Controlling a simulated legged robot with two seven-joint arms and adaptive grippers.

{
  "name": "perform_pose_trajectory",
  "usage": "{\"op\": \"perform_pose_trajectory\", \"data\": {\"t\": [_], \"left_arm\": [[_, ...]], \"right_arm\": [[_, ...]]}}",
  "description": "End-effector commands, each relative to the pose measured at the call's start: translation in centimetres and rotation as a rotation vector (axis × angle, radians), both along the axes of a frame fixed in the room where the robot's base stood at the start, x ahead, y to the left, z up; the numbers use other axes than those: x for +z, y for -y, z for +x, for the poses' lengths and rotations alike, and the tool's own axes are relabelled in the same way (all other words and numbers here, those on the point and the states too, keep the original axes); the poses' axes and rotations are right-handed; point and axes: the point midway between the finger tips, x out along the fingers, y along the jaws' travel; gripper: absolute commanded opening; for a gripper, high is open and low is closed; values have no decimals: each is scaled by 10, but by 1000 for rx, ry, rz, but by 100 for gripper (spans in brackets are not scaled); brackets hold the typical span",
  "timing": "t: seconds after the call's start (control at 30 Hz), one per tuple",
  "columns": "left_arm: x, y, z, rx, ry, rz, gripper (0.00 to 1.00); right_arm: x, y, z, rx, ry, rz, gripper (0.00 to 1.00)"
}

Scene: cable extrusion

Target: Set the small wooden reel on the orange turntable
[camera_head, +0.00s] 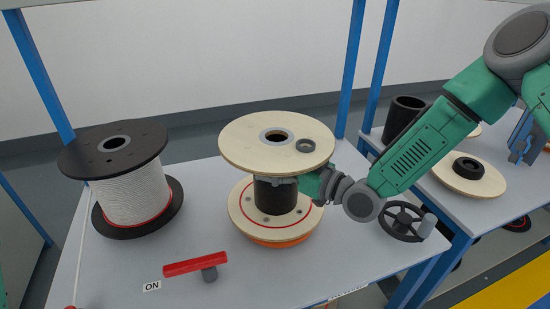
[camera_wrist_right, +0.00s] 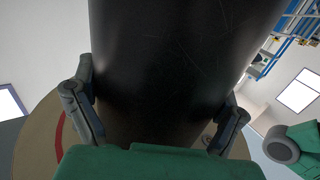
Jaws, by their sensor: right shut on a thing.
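The small wooden reel (camera_head: 277,138) has pale round flanges and a black core. It stands upright in the middle of the table, over the orange turntable (camera_head: 278,242), whose edge shows just under the lower flange. I cannot tell whether the reel rests fully on it. My right gripper (camera_head: 296,182) reaches in from the right between the flanges and is shut on the black core. In the right wrist view the fingers (camera_wrist_right: 158,118) lie on either side of the core (camera_wrist_right: 180,60). My left gripper is not in view.
A black reel wound with white cable (camera_head: 130,190) stands at the left. A red lever (camera_head: 195,264) beside an ON label lies in front. A black handwheel (camera_head: 402,222) is at the right. A second table (camera_head: 480,215) with a wooden disc (camera_head: 470,180) and black cylinder (camera_head: 403,119) stands behind it.

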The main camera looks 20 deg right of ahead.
Motion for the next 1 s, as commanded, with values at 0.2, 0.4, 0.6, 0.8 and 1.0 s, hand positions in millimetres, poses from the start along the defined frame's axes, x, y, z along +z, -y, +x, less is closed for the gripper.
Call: {"op": "perform_pose_trajectory", "data": {"t": [0.2, 0.4, 0.6, 0.8, 1.0], "left_arm": [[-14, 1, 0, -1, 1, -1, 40], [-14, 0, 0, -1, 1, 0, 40], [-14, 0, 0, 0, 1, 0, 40], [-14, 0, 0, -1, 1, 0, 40], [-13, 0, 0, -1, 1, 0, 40]], "right_arm": [[-17, -1, 0, -1, 4, -1, 45], [-16, -4, 1, -1, 4, -4, 45], [-16, -2, 1, -1, 4, -1, 45], [-17, -1, 1, 0, 4, 1, 45], [-16, 1, -1, 0, 4, 0, 45]]}}
